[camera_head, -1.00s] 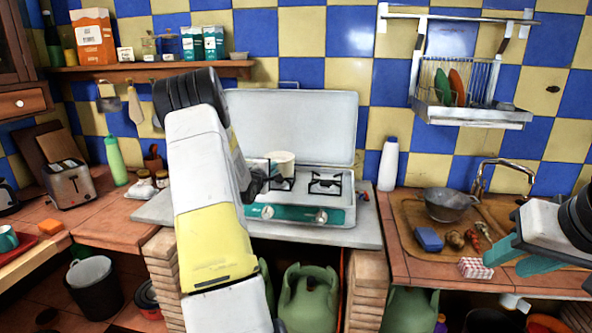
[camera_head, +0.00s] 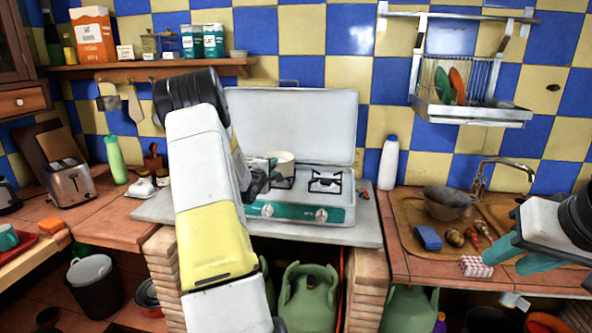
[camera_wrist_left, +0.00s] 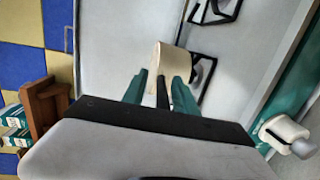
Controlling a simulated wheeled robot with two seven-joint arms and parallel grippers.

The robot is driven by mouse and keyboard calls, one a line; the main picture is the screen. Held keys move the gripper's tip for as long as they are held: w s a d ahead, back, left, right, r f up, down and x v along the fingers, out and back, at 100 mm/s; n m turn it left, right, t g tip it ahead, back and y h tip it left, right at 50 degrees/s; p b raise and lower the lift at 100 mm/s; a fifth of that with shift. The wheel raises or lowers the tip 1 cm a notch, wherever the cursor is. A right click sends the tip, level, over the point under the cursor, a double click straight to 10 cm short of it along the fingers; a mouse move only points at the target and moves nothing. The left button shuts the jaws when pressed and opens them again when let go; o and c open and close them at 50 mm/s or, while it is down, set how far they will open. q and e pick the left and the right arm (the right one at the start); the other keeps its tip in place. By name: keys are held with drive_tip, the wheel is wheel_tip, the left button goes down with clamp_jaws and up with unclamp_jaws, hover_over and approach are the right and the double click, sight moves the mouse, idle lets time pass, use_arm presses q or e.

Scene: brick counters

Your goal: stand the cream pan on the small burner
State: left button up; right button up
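The cream pan (camera_head: 284,160) is at the left, rear part of the white stove (camera_head: 340,208). It also shows in the left wrist view (camera_wrist_left: 168,58), overlapping the edge of one black burner grate (camera_wrist_left: 204,72). I cannot tell whether it rests on that grate. The left burner (camera_head: 281,183) and right burner (camera_head: 325,184) show in the head view; the right one is bare. My left gripper (camera_wrist_left: 160,76) has its teal fingers on either side of the dark handle (camera_wrist_left: 163,92), with a gap visible. My right gripper (camera_head: 505,258) is over the sink counter, its fingers apart.
The raised stove lid (camera_head: 300,125) stands behind the burners. A white bottle (camera_head: 388,163) stands right of the stove. A shelf (camera_head: 150,68) hangs at the upper left.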

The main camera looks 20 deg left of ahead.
use_arm(q)
drive_tip(key=s+d+r, duration=0.1)
drive_tip(key=s+r, duration=0.1)
drive_tip(key=s, duration=0.9)
drive_tip(key=s+d+r+m+g, duration=0.2)
drive_tip(key=s+d+r+m, duration=0.15)
drive_tip(key=d, duration=0.35)
drive_tip(key=s+d+r+m+g, duration=0.2)
drive_tip(key=d+r+m, duration=0.3)
drive_tip(key=d, duration=0.2)
drive_tip(key=s+d+m+g+h, duration=0.2)
drive_tip(key=s+d+m, duration=0.4)
drive_tip(key=s, duration=0.5)
drive_tip(key=s+d+r+m+g+h, duration=0.1)
drive_tip(key=s+d+m+g, duration=0.3)
drive_tip(key=s+d, duration=0.7)
drive_tip(key=shift+s+r+m+h, duration=0.15)
drive_tip(key=shift+s+m+h, duration=0.45)
drive_tip(key=shift+s+m, duration=0.25)
drive_tip(key=shift+d, duration=0.1)
